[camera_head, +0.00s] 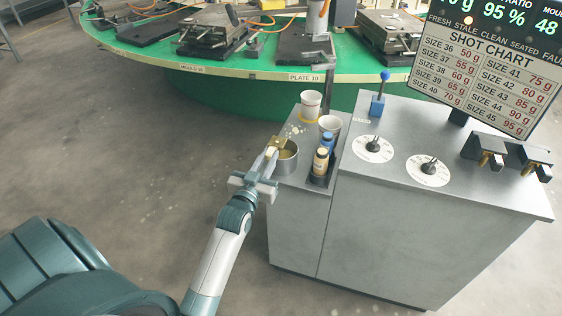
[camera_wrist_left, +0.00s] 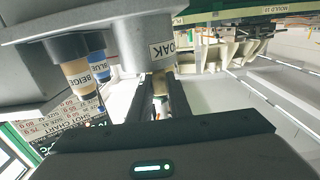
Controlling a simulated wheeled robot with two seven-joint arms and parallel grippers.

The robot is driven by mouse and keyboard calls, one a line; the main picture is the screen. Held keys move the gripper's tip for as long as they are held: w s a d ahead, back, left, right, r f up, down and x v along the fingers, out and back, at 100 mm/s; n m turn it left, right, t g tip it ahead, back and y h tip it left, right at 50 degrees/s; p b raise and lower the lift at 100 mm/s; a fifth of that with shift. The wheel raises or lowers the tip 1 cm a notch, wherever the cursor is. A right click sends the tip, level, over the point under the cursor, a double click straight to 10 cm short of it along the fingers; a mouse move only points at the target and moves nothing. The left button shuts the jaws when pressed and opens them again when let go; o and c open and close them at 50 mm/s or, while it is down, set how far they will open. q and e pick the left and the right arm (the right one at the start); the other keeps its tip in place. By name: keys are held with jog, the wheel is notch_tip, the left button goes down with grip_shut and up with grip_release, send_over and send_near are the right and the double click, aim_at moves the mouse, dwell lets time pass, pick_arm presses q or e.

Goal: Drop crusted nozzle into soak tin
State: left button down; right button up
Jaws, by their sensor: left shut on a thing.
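The soak tin (camera_head: 289,163) is a grey metal cup with tan contents, standing at the left edge of the grey cabinet. It also shows in the left wrist view (camera_wrist_left: 140,48) with part of its label. My left gripper (camera_head: 270,157) is at the tin's left side, shut on the nozzle (camera_head: 279,142), a small tan-gold piece. The nozzle appears at the tin's upper left rim; I cannot tell whether it is over the opening. In the left wrist view the fingers (camera_wrist_left: 160,95) are close to the tin, with a tan piece between them. My right gripper is not in view.
Beige (camera_head: 321,161) and blue (camera_head: 328,141) bottles stand in a dark holder right of the tin. Two cups (camera_head: 311,102) are behind it, near pale crumbs. Dials and a monitor (camera_head: 482,75) are to the right. A green carousel (camera_head: 240,86) is behind.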

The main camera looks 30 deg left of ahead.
pick_arm(q)
jog(key=shift+r, duration=0.1)
jog(key=c, duration=1.6)
grip_release()
jog(key=shift+o, duration=0.2)
